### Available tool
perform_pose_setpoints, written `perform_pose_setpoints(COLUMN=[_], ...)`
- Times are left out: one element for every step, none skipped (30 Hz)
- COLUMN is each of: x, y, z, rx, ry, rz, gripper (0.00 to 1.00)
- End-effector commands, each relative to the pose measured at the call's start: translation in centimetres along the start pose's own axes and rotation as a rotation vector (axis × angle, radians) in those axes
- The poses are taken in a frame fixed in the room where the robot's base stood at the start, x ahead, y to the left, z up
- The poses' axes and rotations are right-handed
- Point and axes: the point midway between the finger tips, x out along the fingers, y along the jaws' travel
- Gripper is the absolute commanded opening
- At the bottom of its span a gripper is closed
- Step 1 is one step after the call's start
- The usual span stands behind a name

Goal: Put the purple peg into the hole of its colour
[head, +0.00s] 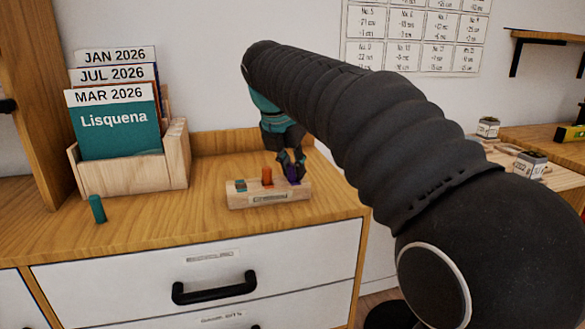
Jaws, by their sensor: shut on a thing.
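A wooden peg block (270,198) sits on the dresser top near its front edge. My gripper (291,172) is above the right end of the block, shut on the purple peg (293,175). The peg's lower end is at or just over the block's right position; I cannot tell how deep it sits. An orange peg (267,176) stands upright in the middle of the block. A teal-ringed hole (241,186) shows at the block's left end.
A wooden holder (130,175) with several booklets stands at the back left of the dresser (190,222). The wood between teal peg and block is clear. Small boxes (530,164) lie on another surface at the right. My arm covers the middle right.

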Motion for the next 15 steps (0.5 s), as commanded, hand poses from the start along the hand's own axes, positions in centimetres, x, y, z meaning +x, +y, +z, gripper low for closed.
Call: perform_pose_setpoints(x=[-0.05, -0.06, -0.07, -0.07, -0.07, -0.03, 0.03, 0.11, 0.21, 0.28, 0.22, 0.21, 0.21, 0.21, 0.21], y=[-0.01, -0.01, -0.01, -0.01, -0.02, -0.02, -0.02, -0.02, -0.02, -0.02, -0.01, -0.01, -0.01, -0.01, -0.01], z=[0.03, 0.04, 0.04, 0.05, 0.04, 0.03, 0.00, -0.03, -0.07, -0.10, -0.07, -0.06, -0.06, -0.07, -0.07], rx=[0.000, 0.000, 0.000, 0.000, 0.000, 0.000, 0.000, 0.000, 0.000, 0.000, 0.000, 0.000, 0.000, 0.000, 0.000], ry=[-0.001, 0.000, 0.000, -0.001, 0.000, 0.000, 0.000, 0.000, 0.000, -0.001, -0.001, -0.001, -0.001, -0.001, -0.001], rz=[0.000, 0.000, 0.000, 0.000, 0.000, 0.000, 0.000, 0.000, 0.000, 0.000, 0.001, 0.001, 0.001, 0.001, 0.001], gripper=[0.00, 0.00, 0.00, 0.00, 0.00, 0.00, 0.00, 0.00, 0.00, 0.00, 0.27, 0.36, 0.44, 0.44, 0.44])
